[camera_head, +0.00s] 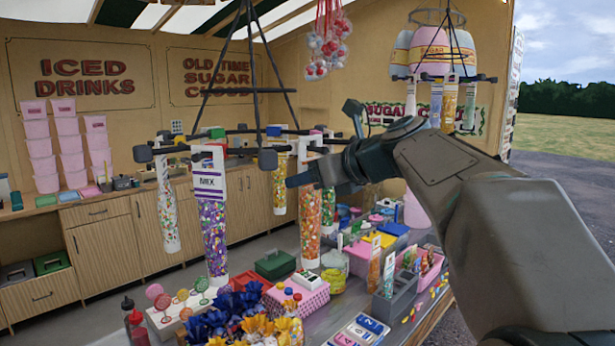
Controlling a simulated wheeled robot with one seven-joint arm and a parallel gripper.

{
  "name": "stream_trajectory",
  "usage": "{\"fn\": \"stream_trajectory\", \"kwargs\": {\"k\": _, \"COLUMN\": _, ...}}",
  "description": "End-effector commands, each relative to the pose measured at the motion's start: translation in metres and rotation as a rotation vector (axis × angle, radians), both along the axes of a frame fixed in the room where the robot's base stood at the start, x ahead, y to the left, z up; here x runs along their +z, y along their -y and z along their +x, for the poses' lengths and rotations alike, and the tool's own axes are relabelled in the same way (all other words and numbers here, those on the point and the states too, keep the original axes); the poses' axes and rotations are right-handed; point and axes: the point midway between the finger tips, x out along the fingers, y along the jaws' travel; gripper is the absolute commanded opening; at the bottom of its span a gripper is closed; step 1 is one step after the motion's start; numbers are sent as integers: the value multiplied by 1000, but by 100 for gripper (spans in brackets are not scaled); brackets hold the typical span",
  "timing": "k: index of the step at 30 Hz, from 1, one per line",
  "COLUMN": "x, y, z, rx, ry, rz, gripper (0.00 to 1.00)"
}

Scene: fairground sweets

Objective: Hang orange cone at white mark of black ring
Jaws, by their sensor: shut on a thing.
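The black ring (238,131) hangs from dark rods at centre left, with coloured blocks along its rim. I cannot surely pick out its white mark. My gripper (302,180) is at the ring's right side, shut on an orange cone (310,218), a long clear tube of orange sweets with a white lower tip. The cone is upright, its top close to the ring's near right rim. I cannot tell whether it touches the ring. My finger hides part of the cone.
A purple MIX cone (213,225), a multicoloured cone (166,205) and a yellow cone (279,188) hang from the ring. A second black ring (468,78) with cones hangs at upper right. Below stands a crowded counter with a pink box (298,297) and a grey caddy (393,308).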

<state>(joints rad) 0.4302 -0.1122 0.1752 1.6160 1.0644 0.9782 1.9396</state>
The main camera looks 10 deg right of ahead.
Motion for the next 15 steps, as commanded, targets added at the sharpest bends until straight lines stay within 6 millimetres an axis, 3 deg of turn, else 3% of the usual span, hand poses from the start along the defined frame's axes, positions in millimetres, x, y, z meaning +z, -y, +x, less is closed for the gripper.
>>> {"fn": "stream_trajectory", "kwargs": {"k": 15, "x": -7, "y": 1, "z": 0, "rx": -1, "ry": 0, "rz": 1, "gripper": 17}}
